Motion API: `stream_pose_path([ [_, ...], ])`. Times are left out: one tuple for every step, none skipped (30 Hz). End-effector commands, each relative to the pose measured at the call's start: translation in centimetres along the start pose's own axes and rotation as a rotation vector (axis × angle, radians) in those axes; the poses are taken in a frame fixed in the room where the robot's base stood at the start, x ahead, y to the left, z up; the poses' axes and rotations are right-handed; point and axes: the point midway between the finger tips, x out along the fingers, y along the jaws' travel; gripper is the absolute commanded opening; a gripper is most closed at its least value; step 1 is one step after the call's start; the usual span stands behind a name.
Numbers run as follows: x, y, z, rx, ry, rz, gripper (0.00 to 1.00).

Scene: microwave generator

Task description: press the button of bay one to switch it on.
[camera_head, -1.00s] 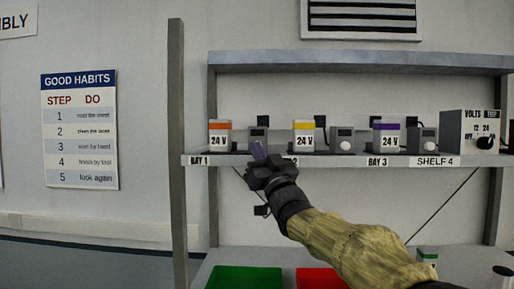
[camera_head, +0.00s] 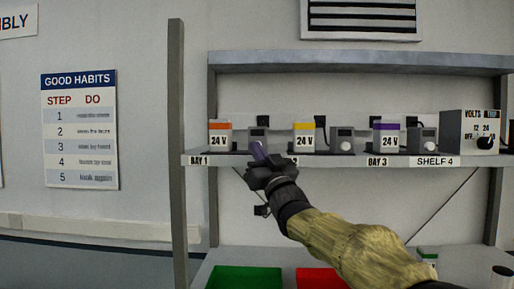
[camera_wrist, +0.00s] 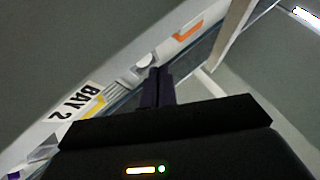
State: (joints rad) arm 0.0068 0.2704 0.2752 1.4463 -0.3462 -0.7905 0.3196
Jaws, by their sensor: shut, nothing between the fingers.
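Bay 1 on the shelf has an orange-topped 24 V block (camera_head: 220,136) and, to its right, a small grey box (camera_head: 258,134). My gripper (camera_head: 259,152) is shut and empty, its purple fingertips just in front of the lower part of that grey box. The fingers cover the box's lower front, so its button is hidden in the head view. In the wrist view my shut fingers (camera_wrist: 157,88) point at a pale round knob or button (camera_wrist: 145,60) on a box. I cannot tell whether they touch it. The orange stripe (camera_wrist: 187,29) shows beyond.
The shelf edge (camera_head: 340,161) runs just below the boxes. Bay 2 has a yellow-topped block (camera_head: 304,137) and bay 3 a purple-topped block (camera_head: 386,137). A voltage box (camera_head: 470,131) stands at the right. Green (camera_head: 244,279) and red (camera_head: 319,279) bins lie below.

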Motion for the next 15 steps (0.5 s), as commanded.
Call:
stream_pose_path([
  [0.08, 0.07, 0.08, 0.000, 0.000, 0.000, 0.00],
  [0.13, 0.12, 0.14, 0.000, -0.001, 0.000, 0.00],
  [0.23, 0.21, 0.23, 0.001, -0.001, 0.000, 0.00],
  [0.31, 0.27, 0.29, 0.001, -0.001, 0.001, 0.00],
  [0.38, 0.33, 0.34, 0.001, -0.001, 0.001, 0.00],
  [0.48, 0.40, 0.37, 0.000, -0.001, 0.001, 0.00],
  [0.54, 0.44, 0.38, 0.000, 0.000, 0.001, 0.00],
  [0.57, 0.46, 0.39, 0.000, 0.000, 0.001, 0.00],
  [0.60, 0.48, 0.40, 0.000, 0.000, 0.000, 0.00],
  [0.61, 0.48, 0.40, 0.000, 0.000, 0.000, 0.00],
  [0.60, 0.48, 0.40, 0.000, 0.000, 0.000, 0.00],
  [0.60, 0.48, 0.40, 0.000, 0.000, 0.000, 0.00],
  [0.60, 0.47, 0.40, 0.000, 0.000, 0.000, 0.00],
  [0.59, 0.47, 0.40, 0.000, 0.000, 0.000, 0.00],
  [0.59, 0.47, 0.40, 0.000, 0.000, 0.000, 0.00],
])
